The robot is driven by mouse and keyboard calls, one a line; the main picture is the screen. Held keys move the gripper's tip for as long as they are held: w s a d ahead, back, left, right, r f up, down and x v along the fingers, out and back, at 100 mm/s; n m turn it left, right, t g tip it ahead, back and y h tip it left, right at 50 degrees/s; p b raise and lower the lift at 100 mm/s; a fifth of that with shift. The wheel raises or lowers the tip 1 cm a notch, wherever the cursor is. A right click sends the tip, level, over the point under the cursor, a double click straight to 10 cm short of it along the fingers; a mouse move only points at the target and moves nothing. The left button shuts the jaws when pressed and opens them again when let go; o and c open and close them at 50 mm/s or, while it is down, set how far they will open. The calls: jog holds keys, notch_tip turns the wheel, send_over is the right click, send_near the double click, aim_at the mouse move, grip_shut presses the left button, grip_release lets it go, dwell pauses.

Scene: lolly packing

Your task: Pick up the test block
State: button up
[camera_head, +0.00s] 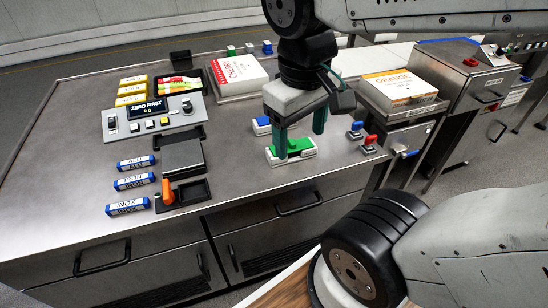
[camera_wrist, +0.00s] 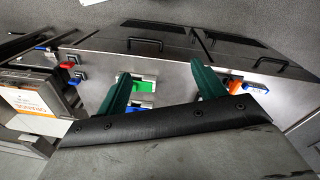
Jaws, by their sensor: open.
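My gripper (camera_head: 300,144) is open, its two green fingers pointing down above the right part of the steel table. A white block with a green top (camera_head: 291,150) lies below it; one finger overlaps it in the head view, and I cannot tell whether they touch. In the wrist view this green-topped block (camera_wrist: 144,84) shows between the fingers (camera_wrist: 161,69), close to the left one. Three white-and-blue labelled blocks lie at the table's left: ALU (camera_head: 136,163), one reading like IRON (camera_head: 134,181), and INOX (camera_head: 128,205). Nothing shows between the fingers as held.
A blue-topped piece (camera_head: 262,125) lies behind the green-topped block. A control box reading ZERO FIRST (camera_head: 153,120), a dark scale-like plate (camera_head: 183,158) and an orange handle (camera_head: 167,191) stand left. A CHERRY carton (camera_head: 238,76) is behind; blue and red switches (camera_head: 369,143) are right.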

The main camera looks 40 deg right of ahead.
jog(key=w+d+f+n+g+h, duration=0.55)
jog(key=w+f+n, duration=0.2)
jog(key=w, duration=0.35)
jog(key=n+t+h, duration=0.1)
jog(key=n+h, duration=0.6)
send_near(292, 141)
jog(key=shift+m+y+x, duration=0.25)
jog(key=shift+x, duration=0.85)
jog(key=shift+s+d, duration=0.15)
jog(key=shift+d, duration=0.15)
jog(key=shift+t, duration=0.25)
jog(key=x, duration=0.7)
jog(key=shift+s+f, duration=0.1)
jog(key=shift+c, duration=0.3)
jog(key=c, duration=1.3)
